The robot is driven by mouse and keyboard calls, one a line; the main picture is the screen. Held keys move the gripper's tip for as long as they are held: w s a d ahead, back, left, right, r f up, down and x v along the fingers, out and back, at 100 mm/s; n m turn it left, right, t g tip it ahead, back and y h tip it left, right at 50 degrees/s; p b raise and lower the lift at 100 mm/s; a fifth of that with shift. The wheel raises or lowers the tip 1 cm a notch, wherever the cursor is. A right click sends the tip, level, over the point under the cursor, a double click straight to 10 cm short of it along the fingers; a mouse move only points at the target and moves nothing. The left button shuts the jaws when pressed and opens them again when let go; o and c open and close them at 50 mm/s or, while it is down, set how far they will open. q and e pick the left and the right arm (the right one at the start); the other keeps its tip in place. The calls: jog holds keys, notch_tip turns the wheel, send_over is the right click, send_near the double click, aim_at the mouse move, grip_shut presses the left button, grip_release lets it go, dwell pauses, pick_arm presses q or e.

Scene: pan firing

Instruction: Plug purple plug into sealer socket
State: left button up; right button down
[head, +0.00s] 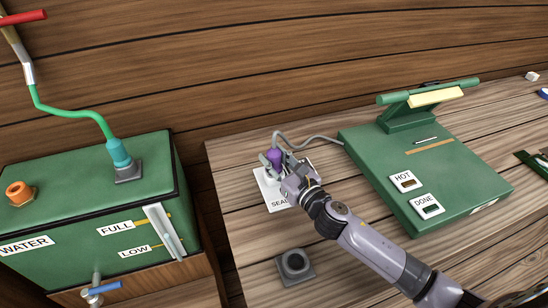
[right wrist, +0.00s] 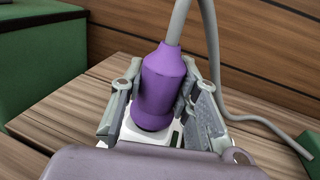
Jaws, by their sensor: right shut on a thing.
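The purple plug (head: 274,157) is upright between the fingers of my right gripper (head: 279,163), which is shut on it. In the right wrist view the plug (right wrist: 162,88) fills the space between the two fingers (right wrist: 163,100), its grey cable rising from its top. The plug is over a white card (head: 269,196) lettered "SEA…", the rest hidden by my gripper. Whether its lower end touches anything is hidden. A grey square socket (head: 295,265) with a round opening lies empty on the table, nearer than the card. The green sealer (head: 390,165) stands to the right, with "HOT" and "DONE" labels.
The grey cable (head: 318,138) runs from the plug toward the sealer's back. A green water tank (head: 80,205) stands left, with a teal connector (head: 119,153) on a green hose. The wooden table (head: 235,235) is bare around the socket. A plank wall (head: 250,60) stands behind.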

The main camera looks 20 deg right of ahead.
jog(key=shift+f, duration=0.4)
jog(key=c, duration=1.2)
grip_release()
jog(key=shift+o, duration=0.2)
jog(key=v, duration=1.2)
